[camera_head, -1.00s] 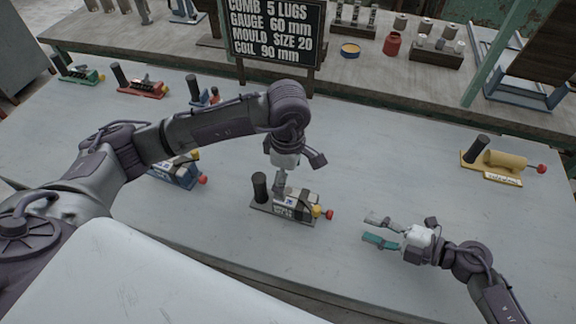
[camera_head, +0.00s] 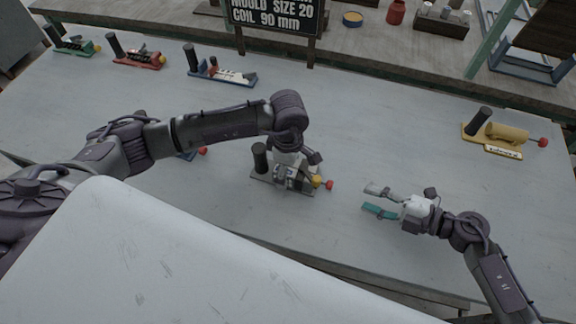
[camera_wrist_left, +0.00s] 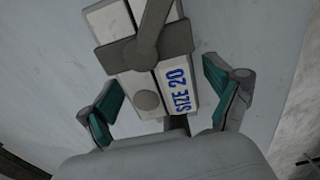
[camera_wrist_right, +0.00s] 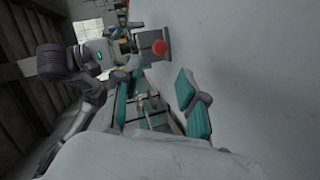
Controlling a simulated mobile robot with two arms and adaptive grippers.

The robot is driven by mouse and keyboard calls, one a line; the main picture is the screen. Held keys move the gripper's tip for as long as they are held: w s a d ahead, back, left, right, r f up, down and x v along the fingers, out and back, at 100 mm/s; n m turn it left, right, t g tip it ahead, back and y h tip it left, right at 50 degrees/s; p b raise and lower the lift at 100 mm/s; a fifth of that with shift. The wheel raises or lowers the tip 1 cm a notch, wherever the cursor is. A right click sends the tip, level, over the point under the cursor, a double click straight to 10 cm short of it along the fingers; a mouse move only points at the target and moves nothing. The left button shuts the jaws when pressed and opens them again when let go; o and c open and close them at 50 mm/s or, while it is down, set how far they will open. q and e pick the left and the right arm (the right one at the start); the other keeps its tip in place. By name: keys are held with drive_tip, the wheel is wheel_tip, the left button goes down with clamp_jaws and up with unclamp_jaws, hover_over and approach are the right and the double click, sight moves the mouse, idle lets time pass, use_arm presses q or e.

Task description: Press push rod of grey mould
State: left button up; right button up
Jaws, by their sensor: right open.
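The grey mould (camera_head: 262,180) has a black upright handle (camera_head: 260,158), a yellow part (camera_head: 317,181) and a red knob (camera_head: 329,185) at its right end, the visible end of its push rod. My left gripper (camera_head: 292,172) is above the mould and hides part of it. In the left wrist view its open fingers (camera_wrist_left: 165,98) are on either side of the block marked SIZE 20 (camera_wrist_left: 180,92), apparently with gaps. My right gripper (camera_head: 368,199) is open and empty, to the right of the red knob. In the right wrist view the red knob (camera_wrist_right: 159,47) is ahead of the fingers.
A yellow mould (camera_head: 508,133) lies at the right. Green (camera_head: 74,47), red (camera_head: 138,61) and blue (camera_head: 222,78) moulds lie at the back left. Another blue one is mostly hidden behind my left arm. The table (camera_head: 400,120) around my right gripper is clear.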

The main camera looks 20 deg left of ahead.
use_arm(q)
drive_tip(key=c, duration=1.5)
use_arm(e)
drive_tip(key=shift+c, duration=0.4)
use_arm(q)
drive_tip(key=shift+c, duration=0.2)
use_arm(e)
drive_tip(key=c, duration=0.5)
drive_tip(key=shift+r, duration=0.1)
clamp_jaws()
drive_tip(key=n, duration=0.2)
drive_tip(key=r+n, duration=0.1)
drive_tip(key=shift+w+n+g, duration=0.15)
drive_tip(key=shift+n+g, duration=0.25)
drive_tip(key=n, duration=0.2)
drive_tip(key=r+n+h, duration=0.1)
drive_tip(key=n, duration=0.1)
drive_tip(key=n+g, duration=0.1)
drive_tip(key=n, duration=0.1)
drive_tip(key=shift+w+d+r+n+h, duration=0.2)
drive_tip(key=shift+r+n+h, duration=0.1)
drive_tip(key=shift+n+h, duration=0.1)
drive_tip(key=d+r+n+h, duration=0.1)
drive_tip(key=n, duration=0.3)
drive_tip(key=w+d+n+h, duration=0.1)
drive_tip(key=n, duration=0.4)
drive_tip(key=d+r+n+h, duration=0.1)
drive_tip(key=n, duration=0.4)
drive_tip(key=shift+w+r+g+h, duration=0.35)
drive_tip(key=shift+g+h, duration=0.05)
